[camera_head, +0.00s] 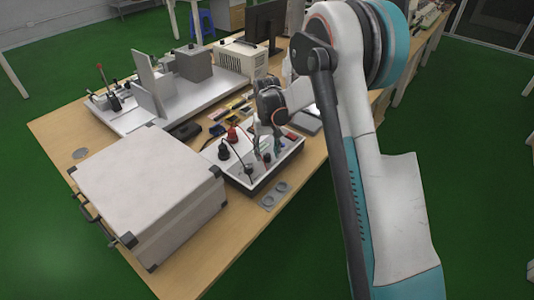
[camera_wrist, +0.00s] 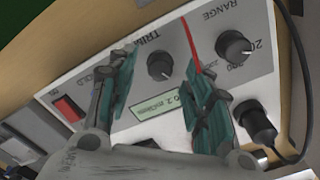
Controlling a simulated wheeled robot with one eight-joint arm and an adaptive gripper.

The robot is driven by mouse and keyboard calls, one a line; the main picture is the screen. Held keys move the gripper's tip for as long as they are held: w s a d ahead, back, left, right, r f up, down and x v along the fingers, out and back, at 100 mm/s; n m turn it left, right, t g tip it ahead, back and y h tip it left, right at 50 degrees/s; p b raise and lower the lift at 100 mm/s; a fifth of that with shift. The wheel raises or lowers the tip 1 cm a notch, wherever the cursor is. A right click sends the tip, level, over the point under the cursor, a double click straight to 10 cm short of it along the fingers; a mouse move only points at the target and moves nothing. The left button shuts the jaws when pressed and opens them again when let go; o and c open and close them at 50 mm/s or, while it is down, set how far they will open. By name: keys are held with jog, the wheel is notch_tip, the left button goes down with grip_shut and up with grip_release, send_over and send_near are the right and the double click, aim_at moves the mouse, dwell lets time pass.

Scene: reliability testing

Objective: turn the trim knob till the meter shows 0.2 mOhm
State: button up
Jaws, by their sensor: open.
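The meter (camera_head: 260,182) is a shallow pale box on the bench. In the wrist view its trim knob (camera_wrist: 160,66) is black and round, under the TRIM label. My gripper (camera_wrist: 161,58) is open, with one teal-padded finger on each side of the knob and visible gaps to both. Whether the fingertips are down at knob height is unclear. The meter's display (camera_wrist: 160,104) is lit greenish; its characters seem to include "0.2 mOhm", but the right finger hides part of it. My gripper (camera_head: 267,140) is over the meter in the head view.
A larger range knob (camera_wrist: 233,47), a red switch (camera_wrist: 68,108) and a black plug with cable (camera_wrist: 257,122) share the panel. A red lead passes close to the right finger. A big white case (camera_head: 145,180) stands left of the meter, and a metal fixture (camera_head: 155,90) behind.

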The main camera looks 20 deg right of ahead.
aim_at(267, 155)
notch_tip(267, 155, up, 10)
jog(key=shift+r, duration=0.2)
dwell(0.4)
jog(key=s+r+t, duration=0.3)
jog(key=s+r, duration=1.1)
jog(key=s, duration=0.2)
jog(key=s+f+n+t, duration=0.1)
jog(key=s+t, duration=0.3)
jog(key=s, duration=1.3)
jog(key=shift+s+f, duration=0.4)
jog(key=shift+f, duration=0.1)
dwell(1.0)
